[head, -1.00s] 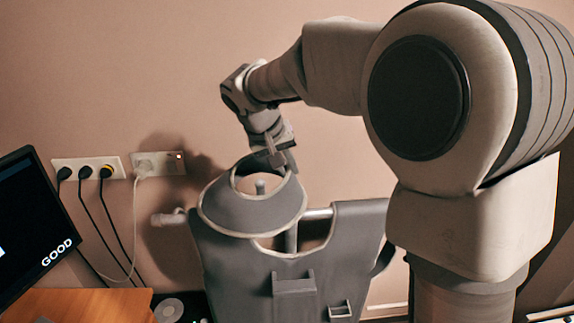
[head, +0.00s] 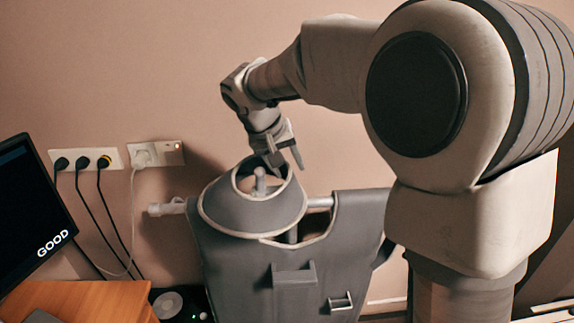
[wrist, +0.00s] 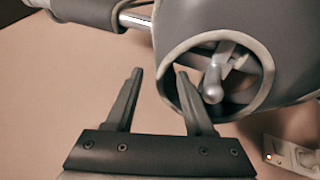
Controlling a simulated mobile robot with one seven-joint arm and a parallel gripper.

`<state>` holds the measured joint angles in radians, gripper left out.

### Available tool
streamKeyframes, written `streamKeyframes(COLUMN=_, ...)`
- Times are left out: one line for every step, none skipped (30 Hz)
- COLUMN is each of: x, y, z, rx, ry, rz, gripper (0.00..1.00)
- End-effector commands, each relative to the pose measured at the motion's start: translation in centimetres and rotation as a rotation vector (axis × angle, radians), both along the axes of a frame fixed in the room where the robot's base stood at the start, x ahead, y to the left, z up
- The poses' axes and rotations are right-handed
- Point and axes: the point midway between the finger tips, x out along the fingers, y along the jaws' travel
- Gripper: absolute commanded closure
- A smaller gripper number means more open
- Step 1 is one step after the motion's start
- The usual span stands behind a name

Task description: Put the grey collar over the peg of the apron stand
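The grey collar (head: 252,212), with pale edging, sits around the upright peg (head: 260,182) of the apron stand (head: 318,203). The peg's top shows inside the collar's ring in the head view. In the wrist view the collar (wrist: 235,50) is at the upper right, with the peg (wrist: 213,84) inside its opening. My gripper (head: 289,167) is at the collar's back right rim.
A grey apron (head: 290,245) hangs on the stand below the collar. A monitor (head: 30,225) and a wooden desk (head: 80,300) are at the left. Wall sockets (head: 115,158) with cables are behind, left of the stand.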

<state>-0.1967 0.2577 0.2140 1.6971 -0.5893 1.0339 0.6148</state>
Motion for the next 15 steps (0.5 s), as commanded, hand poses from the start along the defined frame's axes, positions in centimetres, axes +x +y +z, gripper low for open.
streamKeyframes(x=0.0, y=0.0, z=0.0, rx=0.0, ry=0.0, rz=0.0, gripper=0.47)
streamKeyframes(x=0.0, y=0.0, z=0.0, rx=0.0, ry=0.0, rz=0.0, gripper=0.47)
streamKeyframes(x=0.0, y=0.0, z=0.0, rx=0.0, ry=0.0, rz=0.0, gripper=0.47)
streamKeyframes(x=0.0, y=0.0, z=0.0, rx=0.0, ry=0.001, rz=0.0, gripper=0.47)
streamKeyframes(x=0.0, y=0.0, z=0.0, rx=0.0, ry=0.001, rz=0.0, gripper=0.47)
streamKeyframes(x=0.0, y=0.0, z=-0.1, rx=0.0, ry=0.002, rz=0.0, gripper=0.47)
streamKeyframes(x=0.0, y=0.0, z=-0.1, rx=0.0, ry=0.002, rz=0.0, gripper=0.47)
streamKeyframes(x=-0.1, y=0.0, z=0.0, rx=0.0, ry=0.002, rz=0.0, gripper=0.47)
streamKeyframes(x=-0.1, y=0.1, z=0.2, rx=0.0, ry=0.001, rz=0.001, gripper=0.47)
streamKeyframes(x=-0.2, y=0.1, z=0.4, rx=0.0, ry=0.001, rz=0.0, gripper=0.47)
streamKeyframes(x=-0.3, y=0.2, z=0.6, rx=0.0, ry=0.001, rz=0.0, gripper=0.47)
streamKeyframes(x=-0.4, y=0.4, z=1.0, rx=0.0, ry=0.0, rz=0.0, gripper=0.47)
streamKeyframes(x=-0.6, y=0.6, z=1.5, rx=0.001, ry=-0.002, rz=0.001, gripper=0.47)
streamKeyframes(x=-0.8, y=0.7, z=2.0, rx=0.0, ry=-0.002, rz=0.0, gripper=0.47)
streamKeyframes(x=-1.0, y=1.0, z=2.7, rx=0.001, ry=-0.004, rz=0.001, gripper=0.47)
